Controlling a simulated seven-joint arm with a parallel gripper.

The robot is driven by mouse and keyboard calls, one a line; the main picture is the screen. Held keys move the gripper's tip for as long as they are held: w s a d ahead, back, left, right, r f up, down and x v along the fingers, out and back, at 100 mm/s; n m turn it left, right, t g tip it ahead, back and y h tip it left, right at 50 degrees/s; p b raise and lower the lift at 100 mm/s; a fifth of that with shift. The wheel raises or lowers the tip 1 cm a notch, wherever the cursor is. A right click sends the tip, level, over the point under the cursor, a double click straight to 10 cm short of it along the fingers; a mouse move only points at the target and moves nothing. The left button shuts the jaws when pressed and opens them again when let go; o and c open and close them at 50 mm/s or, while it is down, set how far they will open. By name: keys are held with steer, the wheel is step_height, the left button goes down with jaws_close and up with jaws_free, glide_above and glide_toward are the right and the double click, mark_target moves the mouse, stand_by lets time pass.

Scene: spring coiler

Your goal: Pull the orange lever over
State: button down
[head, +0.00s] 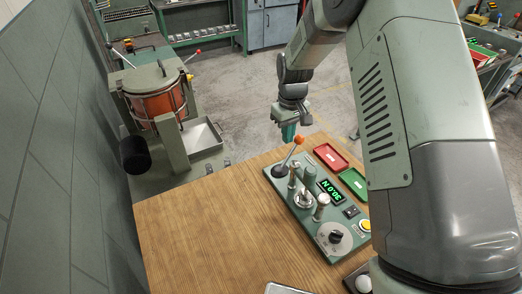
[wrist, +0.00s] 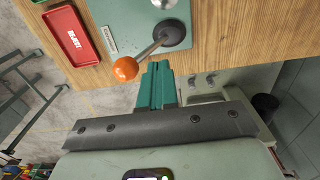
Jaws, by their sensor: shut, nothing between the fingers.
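The orange lever has a round orange knob (head: 298,139) on a metal rod that leans up and to the right from a dark round boot at the far left corner of the grey-green control panel (head: 311,198). In the wrist view the orange knob (wrist: 125,69) is just left of my teal fingertips, and the rod runs to the dark boot. My gripper (head: 289,132) is shut and empty, with its fingers pointing down beside the knob. The fingers show in the wrist view (wrist: 158,70) close to the rod; I cannot tell whether they touch it.
The panel also bears other levers, a green display (head: 329,190), a dial (head: 334,238) and a yellow button (head: 364,226). A red tray (head: 331,157) and a green tray (head: 354,183) lie beyond it. The wooden table (head: 215,232) is clear at left.

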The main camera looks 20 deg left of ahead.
step_height(320, 180, up, 6)
steer(key=shift+f, duration=0.2)
stand_by(3.2)
